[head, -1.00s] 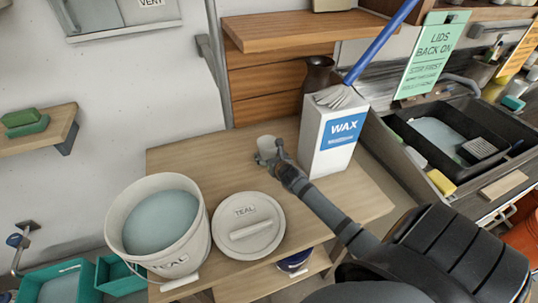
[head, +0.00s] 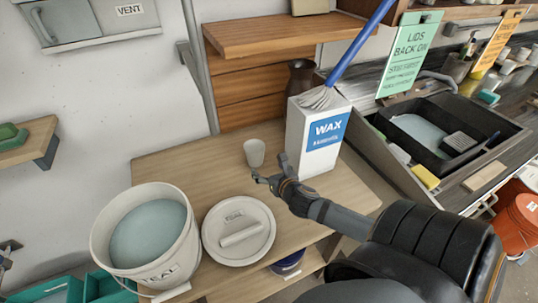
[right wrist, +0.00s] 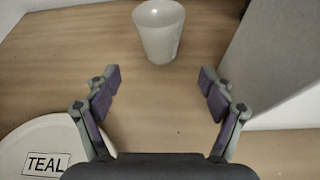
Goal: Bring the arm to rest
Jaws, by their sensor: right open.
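My right gripper (head: 262,182) is open and empty over the wooden table, just in front of a small white cup (head: 254,152). In the right wrist view the two fingers (right wrist: 160,95) are spread wide, with bare table between them. The cup (right wrist: 159,30) stands upright beyond the fingertips, apart from them. My right arm comes in from the lower right.
A bucket labelled TEAL (head: 165,265) holds pale blue-green glaze. Its lid (head: 238,250) lies flat beside it. The WAX box (head: 318,140) stands right of the cup, close to my gripper. A black sink tray (head: 495,135) is at the right.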

